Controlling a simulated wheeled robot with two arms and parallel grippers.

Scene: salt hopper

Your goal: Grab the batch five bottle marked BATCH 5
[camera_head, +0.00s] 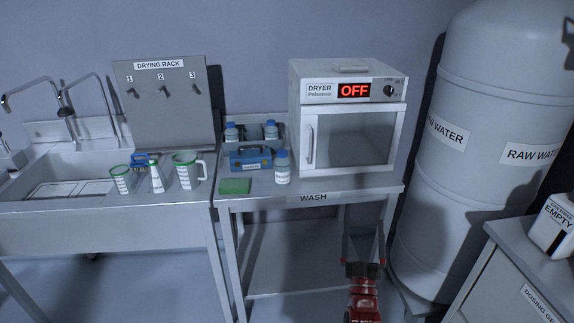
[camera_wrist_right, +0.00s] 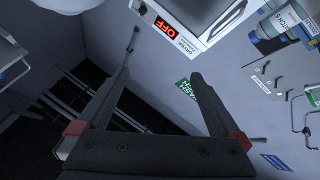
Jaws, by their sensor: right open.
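A white bottle with a blue cap (camera_head: 282,167) stands upright on the metal wash table, in front of the dryer's left side. Its label is too small to read in the head view. A blue-capped bottle (camera_wrist_right: 272,36) also shows at the top right of the right wrist view, with a label that seems to end in 5. My right gripper (camera_head: 364,238) is open and empty, in front of the table's right part, lower and to the right of the bottle. Its two spread fingers show in the wrist view (camera_wrist_right: 162,76), apart from the bottle. My left gripper is out of view.
The dryer (camera_head: 347,115), reading OFF, fills the table's right side. A grey water tank (camera_head: 480,190) stands at right.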

